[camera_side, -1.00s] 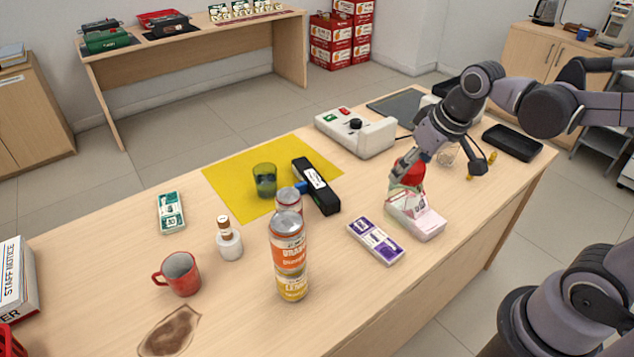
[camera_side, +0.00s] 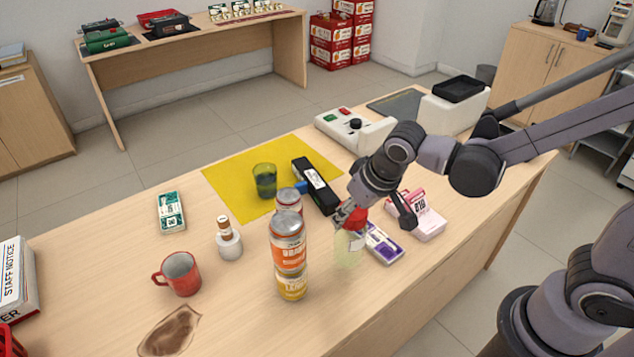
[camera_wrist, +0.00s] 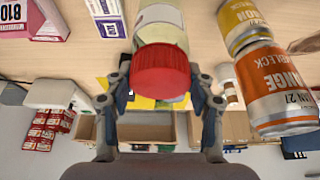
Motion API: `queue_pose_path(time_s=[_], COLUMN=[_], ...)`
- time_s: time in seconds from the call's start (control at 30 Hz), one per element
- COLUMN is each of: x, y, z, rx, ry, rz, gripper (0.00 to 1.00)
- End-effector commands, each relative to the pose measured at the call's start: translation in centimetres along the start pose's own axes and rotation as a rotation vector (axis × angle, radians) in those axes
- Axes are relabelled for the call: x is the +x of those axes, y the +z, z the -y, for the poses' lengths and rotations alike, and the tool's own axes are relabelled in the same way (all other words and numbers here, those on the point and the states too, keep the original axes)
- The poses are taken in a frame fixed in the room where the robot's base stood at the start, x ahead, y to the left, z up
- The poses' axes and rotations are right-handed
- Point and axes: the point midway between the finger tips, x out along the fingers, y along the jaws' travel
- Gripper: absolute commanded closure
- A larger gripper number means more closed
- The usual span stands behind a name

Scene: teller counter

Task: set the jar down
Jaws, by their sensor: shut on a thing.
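The jar has a red lid (camera_wrist: 160,70) and a pale, see-through body (camera_side: 347,250). My gripper (camera_side: 372,218) is shut on it at the lid, with a finger on each side in the wrist view. The jar hangs upright or nearly so in front of the purple note bundle (camera_side: 383,244), to the right of the stacked cans. Its base is at or close to the wooden counter (camera_side: 240,315); I cannot tell whether it touches.
Orange and yellow cans (camera_side: 289,255) stand stacked close to the jar's left. A pink-and-white bundle (camera_side: 428,220) lies to the right. A black device (camera_side: 316,187), green glass (camera_side: 265,182) and yellow mat (camera_side: 225,180) lie behind. The counter's front edge is near.

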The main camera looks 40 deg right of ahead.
Motion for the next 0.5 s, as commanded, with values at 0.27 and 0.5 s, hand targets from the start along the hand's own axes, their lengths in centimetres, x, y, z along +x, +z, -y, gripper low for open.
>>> queue_pose_path(time_s=[0.27, 0.5], x=[2.6, 3.0], y=[1.0, 1.2], z=[0.0, -0.1], rx=[0.000, 0.000], ry=[0.000, 0.000], rz=[-0.001, -0.001], gripper=[1.00, 1.00])
